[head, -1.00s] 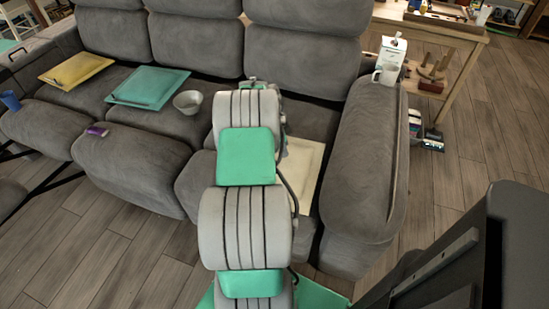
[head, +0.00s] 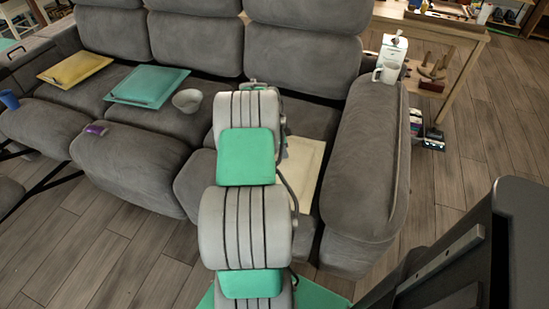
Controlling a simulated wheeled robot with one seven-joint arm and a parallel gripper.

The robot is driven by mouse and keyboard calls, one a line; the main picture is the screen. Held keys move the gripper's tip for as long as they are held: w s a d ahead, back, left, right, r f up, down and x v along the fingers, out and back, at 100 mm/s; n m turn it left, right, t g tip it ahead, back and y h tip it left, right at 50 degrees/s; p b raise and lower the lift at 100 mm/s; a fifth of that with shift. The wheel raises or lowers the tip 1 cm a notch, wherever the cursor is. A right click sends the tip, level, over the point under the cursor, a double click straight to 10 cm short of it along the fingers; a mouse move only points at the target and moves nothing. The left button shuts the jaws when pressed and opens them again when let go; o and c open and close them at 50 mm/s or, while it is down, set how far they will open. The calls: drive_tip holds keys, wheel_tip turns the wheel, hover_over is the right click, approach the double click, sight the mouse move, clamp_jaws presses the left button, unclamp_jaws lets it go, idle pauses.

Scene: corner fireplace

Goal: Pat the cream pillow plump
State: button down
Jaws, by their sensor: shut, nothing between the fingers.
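The cream pillow (head: 308,167) lies flat on the right seat of the grey sofa, close against the right armrest. Its left part is hidden behind my arm, and only its right side shows. My arm reaches forward over the seat from the bottom of the picture. My gripper is hidden behind the arm's links, so I cannot see whether it touches the pillow.
A white bowl (head: 187,101), a teal pillow (head: 147,86) and a yellow pillow (head: 75,69) lie on the sofa (head: 355,175) to the left. A mug (head: 386,73) and a carton (head: 393,50) stand on the right armrest.

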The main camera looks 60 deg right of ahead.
drive_tip(key=shift+f, duration=0.35)
drive_tip(key=shift+w+r, duration=0.1)
drive_tip(key=shift+w+a+r, duration=0.2)
drive_tip(key=shift+w+r, duration=0.4)
drive_tip(key=shift+w, duration=0.25)
drive_tip(key=shift+w+a+r, duration=0.2)
drive_tip(key=shift+w+r, duration=0.4)
drive_tip(key=shift+w, duration=0.25)
drive_tip(key=shift+f, duration=0.1)
